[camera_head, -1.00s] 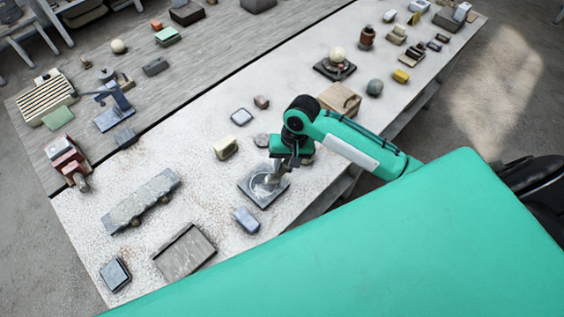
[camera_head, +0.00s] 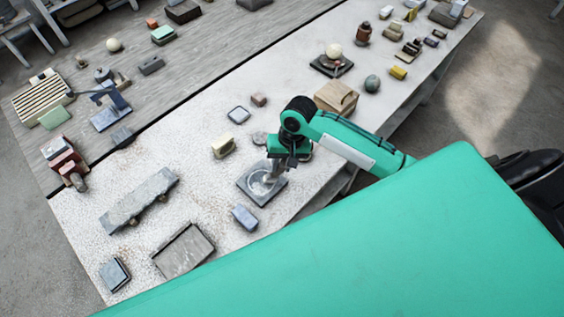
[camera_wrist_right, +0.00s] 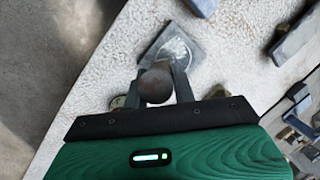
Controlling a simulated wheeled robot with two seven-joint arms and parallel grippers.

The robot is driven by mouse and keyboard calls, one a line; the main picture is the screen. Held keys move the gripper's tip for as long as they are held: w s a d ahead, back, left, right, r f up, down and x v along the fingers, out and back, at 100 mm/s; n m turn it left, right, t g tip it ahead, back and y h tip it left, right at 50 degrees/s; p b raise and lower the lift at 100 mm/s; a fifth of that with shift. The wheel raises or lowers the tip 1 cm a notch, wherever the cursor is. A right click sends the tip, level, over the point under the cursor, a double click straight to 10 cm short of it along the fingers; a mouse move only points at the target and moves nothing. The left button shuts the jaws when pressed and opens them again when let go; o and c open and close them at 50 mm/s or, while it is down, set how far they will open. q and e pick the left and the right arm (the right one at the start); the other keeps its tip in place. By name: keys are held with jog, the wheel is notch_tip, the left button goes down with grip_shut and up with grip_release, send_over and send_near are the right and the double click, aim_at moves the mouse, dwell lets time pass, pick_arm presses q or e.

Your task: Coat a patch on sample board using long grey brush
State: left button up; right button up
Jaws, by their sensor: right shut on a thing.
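My right gripper (camera_head: 276,168) is low over a dark square plate (camera_head: 247,187) with a pale wet-looking round patch. The gripper is shut on a greyish tool, seemingly the long grey brush; its round brown-grey end (camera_wrist_right: 155,86) shows between the fingers in the right wrist view. The tool's lower end is at or just above the pale patch; I cannot tell if it touches. The plate also shows in the right wrist view (camera_wrist_right: 158,49). A flat grey rectangular board (camera_head: 183,251), perhaps the sample board, lies near the table's front left. My left gripper is out of view.
A long grey slab (camera_head: 138,200) lies left of the plate. A wooden box (camera_head: 336,97) stands to the right. Speckled tabletop between slab and plate is clear.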

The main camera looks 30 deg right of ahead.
jog(key=shift+s, duration=0.1)
jog(key=shift+s+d, duration=0.2)
jog(key=shift+s, duration=0.3)
jog(key=shift+s+d, duration=0.15)
jog(key=shift+s, duration=0.35)
jog(key=shift+w+a, duration=0.25)
jog(key=shift+w, duration=0.5)
jog(key=shift+w+a, duration=0.3)
jog(key=shift+w, duration=0.4)
jog(key=shift+w+a, duration=0.25)
jog(key=shift+w, duration=0.5)
jog(key=shift+s+d, duration=0.3)
jog(key=shift+s, duration=0.45)
jog(key=shift+s+d, duration=0.25)
jog(key=shift+s, duration=0.45)
jog(key=shift+s+d, duration=0.3)
jog(key=shift+s, duration=0.45)
jog(key=shift+w+a, duration=0.3)
jog(key=shift+w, duration=0.45)
jog(key=shift+w+a, duration=0.25)
jog(key=shift+w, duration=0.45)
jog(key=shift+w+a, duration=0.3)
jog(key=shift+w, duration=0.45)
